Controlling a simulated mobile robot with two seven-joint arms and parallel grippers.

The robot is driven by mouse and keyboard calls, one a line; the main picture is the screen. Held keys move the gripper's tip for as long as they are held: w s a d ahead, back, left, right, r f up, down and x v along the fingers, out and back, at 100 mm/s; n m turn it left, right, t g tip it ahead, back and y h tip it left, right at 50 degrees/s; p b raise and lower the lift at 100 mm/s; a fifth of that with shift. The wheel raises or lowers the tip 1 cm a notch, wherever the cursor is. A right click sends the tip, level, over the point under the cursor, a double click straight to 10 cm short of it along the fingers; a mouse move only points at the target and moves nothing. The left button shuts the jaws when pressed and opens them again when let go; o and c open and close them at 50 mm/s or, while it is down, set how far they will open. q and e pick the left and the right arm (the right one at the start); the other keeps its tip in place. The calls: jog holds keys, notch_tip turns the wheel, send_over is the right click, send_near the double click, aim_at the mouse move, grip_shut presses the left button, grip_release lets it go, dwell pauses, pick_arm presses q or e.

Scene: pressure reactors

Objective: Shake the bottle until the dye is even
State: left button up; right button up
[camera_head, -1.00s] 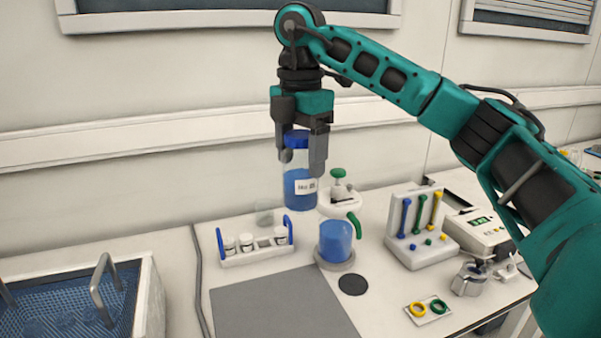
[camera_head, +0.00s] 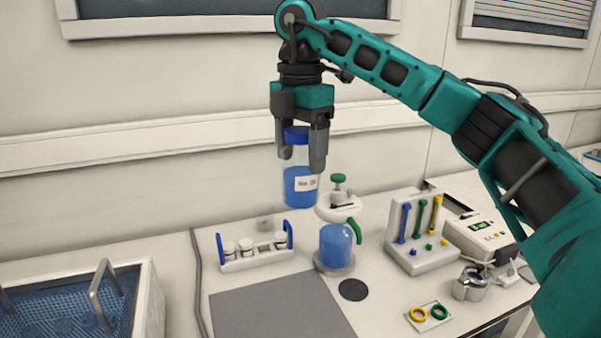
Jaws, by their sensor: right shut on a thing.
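The bottle (camera_head: 300,188) is clear with a blue cap, a white label and blue liquid in its lower part. The liquid looks one even blue, with a clear space above it. My right gripper (camera_head: 302,153) points down and is shut on the bottle near its cap. It holds the bottle upright, or nearly so, above the back of the bench. My left gripper is not in view.
Below are a rack with white-capped vials (camera_head: 254,248), a blue vessel with a green handle (camera_head: 335,245) and a white device with a green knob (camera_head: 338,200). A tool stand (camera_head: 420,258) is right. A grey mat (camera_head: 280,308) lies clear in front. A blue-lined basin (camera_head: 150,300) is left.

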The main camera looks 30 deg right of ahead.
aim_at(300, 188)
jog(key=shift+f, duration=3.5)
